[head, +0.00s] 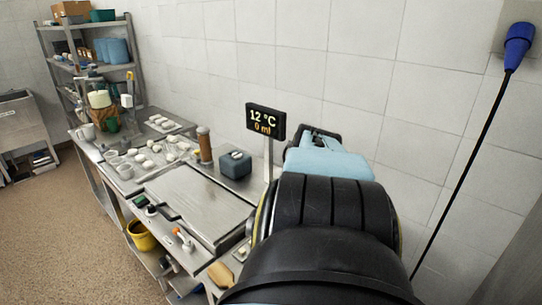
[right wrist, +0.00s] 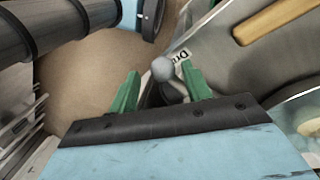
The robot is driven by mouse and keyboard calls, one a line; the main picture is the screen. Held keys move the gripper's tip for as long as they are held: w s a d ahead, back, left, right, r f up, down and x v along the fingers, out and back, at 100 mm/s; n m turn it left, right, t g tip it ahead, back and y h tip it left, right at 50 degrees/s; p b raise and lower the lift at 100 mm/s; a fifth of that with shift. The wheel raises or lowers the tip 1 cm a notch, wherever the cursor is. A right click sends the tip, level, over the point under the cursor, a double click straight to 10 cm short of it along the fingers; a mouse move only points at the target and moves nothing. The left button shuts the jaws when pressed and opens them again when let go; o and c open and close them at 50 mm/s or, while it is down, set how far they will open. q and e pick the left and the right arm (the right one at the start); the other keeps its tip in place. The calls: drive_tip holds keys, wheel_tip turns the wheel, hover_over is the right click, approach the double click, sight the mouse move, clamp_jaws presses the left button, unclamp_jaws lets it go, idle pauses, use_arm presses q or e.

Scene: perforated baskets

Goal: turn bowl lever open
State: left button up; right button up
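In the right wrist view, a lever with a round grey knob (right wrist: 163,69) stands in front of my right gripper (right wrist: 161,88). The two green fingers are apart, with the knob between or just beyond their tips. I cannot tell if they touch it. The lower part of the lever is dark and partly hidden behind the gripper's edge. I cannot make out a bowl for certain. In the head view a large black and blue arm of mine hides the right part of the bench. My left gripper is not in view.
In the right wrist view, a wooden bar (right wrist: 280,18) lies at top right. In the head view, a steel bench (head: 190,205) carries cups, a dark box (head: 235,164) and a display (head: 265,121) reading 12 °C, 0 ml. The tiled wall is close behind; floor is free at left.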

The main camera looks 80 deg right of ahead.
drive_tip(key=shift+w+d, duration=0.1)
drive_tip(key=shift+w, duration=0.1)
drive_tip(key=shift+r, duration=0.25)
wheel_tip(320, 180, up, 13)
drive_tip(key=w+d, duration=0.1)
drive_tip(key=d, duration=0.1)
drive_tip(key=shift+f, duration=0.2)
idle(0.4)
